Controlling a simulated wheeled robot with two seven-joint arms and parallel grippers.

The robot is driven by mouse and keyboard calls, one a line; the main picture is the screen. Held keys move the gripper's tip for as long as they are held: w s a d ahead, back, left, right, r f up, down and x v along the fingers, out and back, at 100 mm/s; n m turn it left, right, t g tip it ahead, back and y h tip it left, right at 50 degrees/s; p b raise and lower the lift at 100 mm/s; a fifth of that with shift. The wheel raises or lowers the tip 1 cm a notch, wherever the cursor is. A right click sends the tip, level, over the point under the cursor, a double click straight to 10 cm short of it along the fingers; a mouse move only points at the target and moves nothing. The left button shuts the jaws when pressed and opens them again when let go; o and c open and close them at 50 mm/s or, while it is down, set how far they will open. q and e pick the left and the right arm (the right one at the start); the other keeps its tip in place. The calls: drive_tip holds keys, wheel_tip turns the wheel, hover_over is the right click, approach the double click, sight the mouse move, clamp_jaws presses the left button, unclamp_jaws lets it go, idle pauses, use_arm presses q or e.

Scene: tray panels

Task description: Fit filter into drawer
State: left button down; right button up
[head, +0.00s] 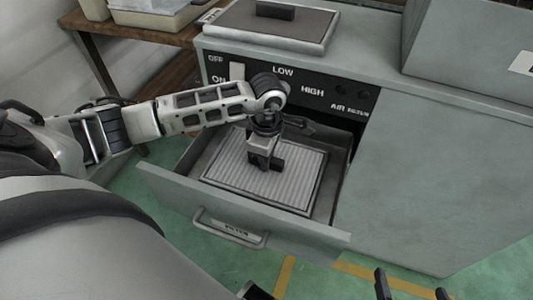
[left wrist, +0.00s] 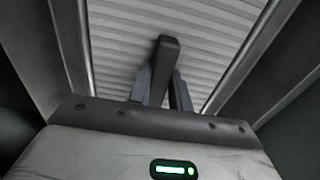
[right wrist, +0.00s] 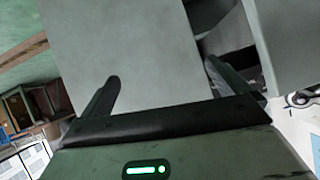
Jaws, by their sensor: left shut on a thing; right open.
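The filter (head: 225,170) is a ribbed white panel in a grey frame, with a dark handle in its middle. It lies inside the open drawer (head: 170,188), whose front has a bar handle and a FILTER label. In the left wrist view the ribbed face (left wrist: 115,45) fills the space between the drawer walls. My left gripper (head: 264,163) is above the filter and shut on its handle (left wrist: 165,60). Whether the filter rests on the drawer floor, I cannot tell. My right gripper (head: 412,285) is open and empty at the bottom right, away from the drawer; its fingers also show in the right wrist view (right wrist: 160,85).
The grey cabinet (head: 440,170) holds the drawer and a control panel (head: 300,88) with OFF, ON, LOW and HIGH marks. A dark-topped tray-like panel (head: 272,22) lies on top. A wooden bench (head: 130,32) with containers stands at the left. The green floor in front is clear.

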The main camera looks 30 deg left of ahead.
drive_tip(key=shift+w, duration=0.1)
use_arm(q)
drive_tip(key=c, duration=1.3)
unclamp_jaws()
use_arm(e)
drive_tip(key=shift+r, duration=0.15)
use_arm(q)
drive_tip(key=shift+r, duration=0.4)
drive_tip(key=shift+r+p, duration=0.75)
drive_tip(key=shift+r, duration=4.95)
use_arm(e)
drive_tip(key=shift+d+r+t, duration=0.2)
drive_tip(key=shift+d+r, duration=0.05)
drive_tip(key=shift+r, duration=0.55)
drive_tip(key=shift+d+r+t, duration=0.2)
drive_tip(key=shift+r, duration=0.55)
